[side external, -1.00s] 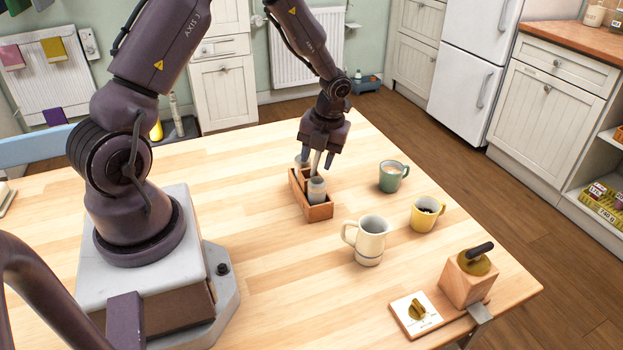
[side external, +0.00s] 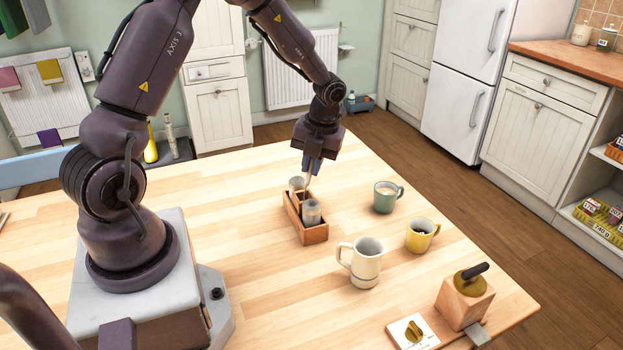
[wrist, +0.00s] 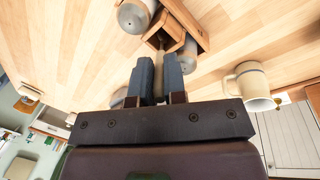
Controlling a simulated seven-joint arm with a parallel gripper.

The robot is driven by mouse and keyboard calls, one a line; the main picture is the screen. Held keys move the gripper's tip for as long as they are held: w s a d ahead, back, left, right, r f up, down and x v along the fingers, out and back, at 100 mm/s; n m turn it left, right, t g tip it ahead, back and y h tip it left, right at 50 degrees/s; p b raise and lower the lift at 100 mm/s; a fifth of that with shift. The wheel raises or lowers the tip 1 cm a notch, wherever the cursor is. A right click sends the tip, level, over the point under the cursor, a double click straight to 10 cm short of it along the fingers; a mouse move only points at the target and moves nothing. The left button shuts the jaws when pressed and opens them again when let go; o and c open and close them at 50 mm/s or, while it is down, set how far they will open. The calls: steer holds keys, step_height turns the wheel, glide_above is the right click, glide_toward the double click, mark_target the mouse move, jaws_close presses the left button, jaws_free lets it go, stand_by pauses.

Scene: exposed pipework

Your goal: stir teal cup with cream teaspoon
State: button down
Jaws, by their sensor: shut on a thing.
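The teal cup (side external: 384,203) stands upright on the table, with a light brown drink inside. My gripper (side external: 313,168) is above the back of a small wooden caddy (side external: 314,236), to the left of the cup. It is shut on the cream teaspoon (side external: 307,186), whose thin pale handle also shows between the fingers in the wrist view (wrist: 159,78). The spoon's lower end goes down toward the caddy and is hidden there. I cannot tell whether it still touches the caddy.
Two grey-topped jars (side external: 312,213) stand in the caddy. A cream mug (side external: 364,264) and a yellow cup (side external: 420,236) stand to the right. A wooden block with a dark handle (side external: 462,303) is at the table's front right. The table between caddy and teal cup is clear.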

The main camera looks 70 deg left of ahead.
step_height(320, 180, up, 5)
steer(key=shift+r, duration=0.1)
steer(key=shift+d+r, duration=0.1)
steer(key=shift+r, duration=0.15)
steer(key=shift+w+d+r+t, duration=0.85)
steer(key=shift+w+d+t, duration=0.55)
steer(key=shift+w, duration=7.5)
step_height(320, 180, down, 10)
steer(key=shift+f, duration=0.25)
